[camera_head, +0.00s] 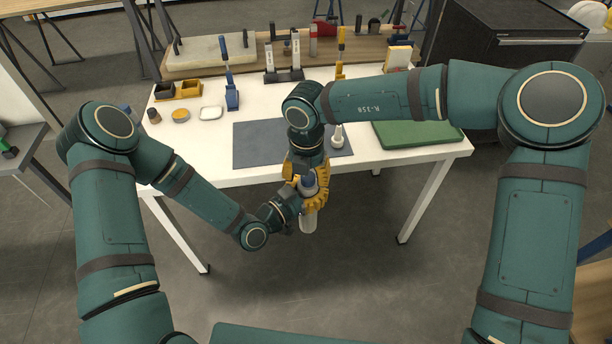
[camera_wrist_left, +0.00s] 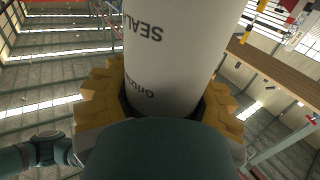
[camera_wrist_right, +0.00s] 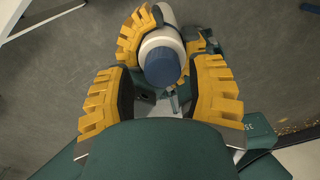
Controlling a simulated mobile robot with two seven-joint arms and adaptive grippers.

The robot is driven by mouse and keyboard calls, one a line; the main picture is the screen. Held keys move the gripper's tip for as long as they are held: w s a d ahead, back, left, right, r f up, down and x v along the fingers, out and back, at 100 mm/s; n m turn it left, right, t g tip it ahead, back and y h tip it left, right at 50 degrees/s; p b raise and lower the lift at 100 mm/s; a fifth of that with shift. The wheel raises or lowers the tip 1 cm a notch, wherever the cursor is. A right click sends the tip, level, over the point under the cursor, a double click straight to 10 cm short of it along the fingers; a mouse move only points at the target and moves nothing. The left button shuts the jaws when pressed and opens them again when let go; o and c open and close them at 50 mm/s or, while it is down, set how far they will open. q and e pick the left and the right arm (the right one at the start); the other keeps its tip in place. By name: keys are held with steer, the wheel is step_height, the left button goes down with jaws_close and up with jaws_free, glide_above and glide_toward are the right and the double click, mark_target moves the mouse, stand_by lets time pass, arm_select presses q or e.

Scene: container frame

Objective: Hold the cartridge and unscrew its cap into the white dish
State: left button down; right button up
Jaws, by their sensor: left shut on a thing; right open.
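The cartridge (camera_head: 308,222) is white with a blue cap (camera_head: 309,181), held in the air in front of the table's near edge. My left gripper (camera_head: 314,201) is shut around its body. The left wrist view shows the white body (camera_wrist_left: 180,50) with upside-down "SEAL" lettering between the yellow fingers. My right gripper (camera_wrist_right: 162,72) is open, with one finger on each side of the blue cap (camera_wrist_right: 163,67); neither finger clearly touches it. The white dish (camera_head: 211,113) lies on the left part of the table, apart from both grippers.
The white table (camera_head: 270,177) carries a blue-grey mat (camera_head: 258,145) and a green mat (camera_head: 420,133). A yellow bin (camera_head: 178,91), an amber dish (camera_head: 180,115) and a blue clamp (camera_head: 231,93) are near the white dish. A white nozzle-like item (camera_head: 338,139) stands near the right arm.

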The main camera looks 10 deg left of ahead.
step_height(320, 180, up, 3)
steer(key=shift+r, duration=0.15)
steer(key=shift+o, duration=0.5)
steer(key=shift+r, duration=0.15)
steer(key=w+a+r+n+t+y, duration=0.55)
steer(key=w+a+t, duration=0.3)
steer(key=w, duration=0.35)
steer(key=s+a+r+n+g+y, duration=0.1)
steer(key=s+a+r+n+y, duration=0.1)
steer(key=a+r+n+y, duration=0.3)
steer(key=s+f+n+g+h, duration=0.2)
steer(key=s+f+n+g, duration=0.2)
steer(key=s+n+g, duration=0.3)
steer(key=s+d+f+n+h, duration=0.1)
steer(key=d+h, duration=0.1)
steer(key=d, duration=0.2)
steer(key=d+f+n+h, duration=0.1)
steer(key=d+n+h, duration=0.1)
steer(key=d, duration=0.3)
steer(key=s+d+f+n+h, duration=0.1)
steer(key=d+n+h, duration=0.1)
steer(key=d+h, duration=0.2)
steer(key=shift+s+d+f+g, duration=0.15)
steer(key=shift+s+g, duration=0.1)
steer(key=shift+s, duration=0.1)
steer(key=shift+d+f+h, duration=0.1)
steer(key=shift+d+h, duration=0.15)
steer(key=shift+f, duration=3.9)
